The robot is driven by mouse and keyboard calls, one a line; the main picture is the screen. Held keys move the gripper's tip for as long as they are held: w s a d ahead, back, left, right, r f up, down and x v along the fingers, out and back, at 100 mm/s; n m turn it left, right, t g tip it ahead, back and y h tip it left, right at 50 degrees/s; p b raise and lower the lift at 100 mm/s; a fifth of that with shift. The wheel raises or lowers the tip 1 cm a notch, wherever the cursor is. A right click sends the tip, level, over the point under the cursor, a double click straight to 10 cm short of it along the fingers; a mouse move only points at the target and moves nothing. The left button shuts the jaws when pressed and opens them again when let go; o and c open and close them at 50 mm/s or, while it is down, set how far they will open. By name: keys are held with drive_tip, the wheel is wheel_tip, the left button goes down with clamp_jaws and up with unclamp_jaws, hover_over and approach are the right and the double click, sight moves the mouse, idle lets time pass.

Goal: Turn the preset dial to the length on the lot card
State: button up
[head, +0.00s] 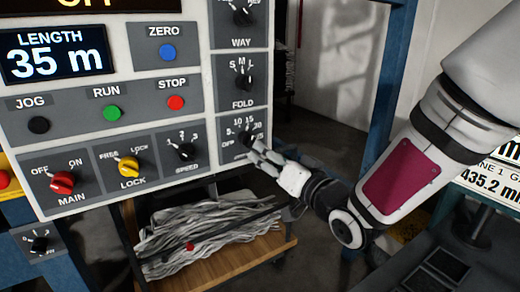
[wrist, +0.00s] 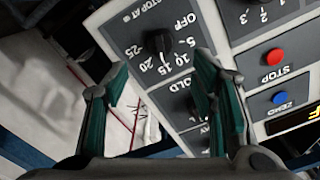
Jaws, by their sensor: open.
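The preset dial, a black knob marked STOP AT m in the wrist view (wrist: 158,43), has a scale of OFF, 5, 10, 15, 20 and 25. In the head view the dial (head: 245,137) is at the panel's lower right, partly behind my fingers. My gripper (head: 255,152) is close to the dial, fingers apart. In the wrist view my gripper (wrist: 162,72) has one fingertip on each side below the knob, with nothing between the fingers. I cannot make out a lot card.
The FOLD dial (head: 243,82) sits just above, and the SPEED dial (head: 186,151) to the left. The red STOP button (head: 176,102) is nearby. The LENGTH display (head: 55,62) reads 35 m. Below, a wooden tray (head: 240,262) holds a grey bundle.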

drive_tip(key=shift+v, duration=1.25)
drive_tip(key=s+d+g+h, duration=0.5)
drive_tip(key=d+h, duration=0.4)
drive_tip(key=d, duration=0.5)
drive_tip(key=s+d+g, duration=0.2)
drive_tip(key=s+g, duration=0.1)
drive_tip(key=s, duration=0.8)
drive_tip(key=s+d+f+g+h, duration=0.1)
drive_tip(key=s+d+g, duration=0.1)
drive_tip(key=s, duration=0.9)
drive_tip(key=shift+s+f+m+g, duration=0.35)
drive_tip(key=shift+s+m+g, duration=0.05)
